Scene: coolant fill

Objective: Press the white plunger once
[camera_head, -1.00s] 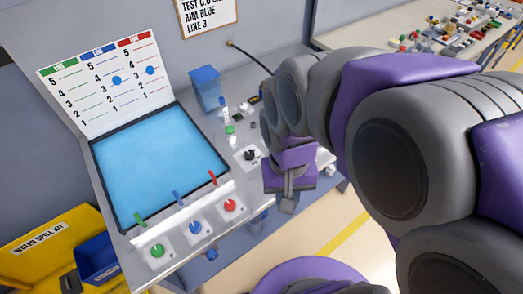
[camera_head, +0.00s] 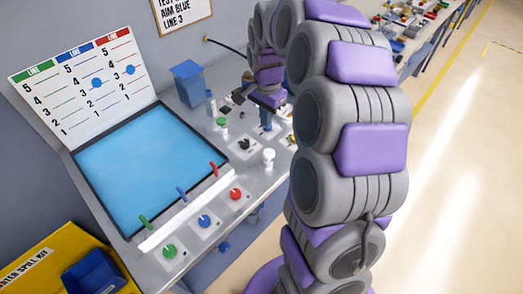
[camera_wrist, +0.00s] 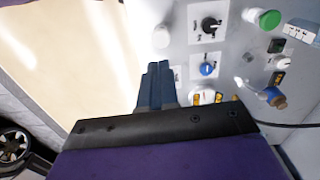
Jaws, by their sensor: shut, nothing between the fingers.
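The white plunger (camera_head: 268,156) stands upright on the grey console, right of a black knob, in the head view. In the wrist view it appears as a round white top (camera_wrist: 162,37) beyond the fingers. My gripper (camera_head: 266,122) is over the back right part of the console, farther back than the plunger and apart from it. In the wrist view my gripper (camera_wrist: 157,68) has its fingers together and holds nothing. The exact height of the fingertips above the console is hard to tell.
Near the plunger are the black knob (camera_head: 244,145), a green-capped item (camera_head: 222,122) and a blue knob (camera_wrist: 208,69). A blue box (camera_head: 188,82) stands at the back. A blue-surfaced tray (camera_head: 145,165) and red, blue and green valves fill the left. Open floor lies right.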

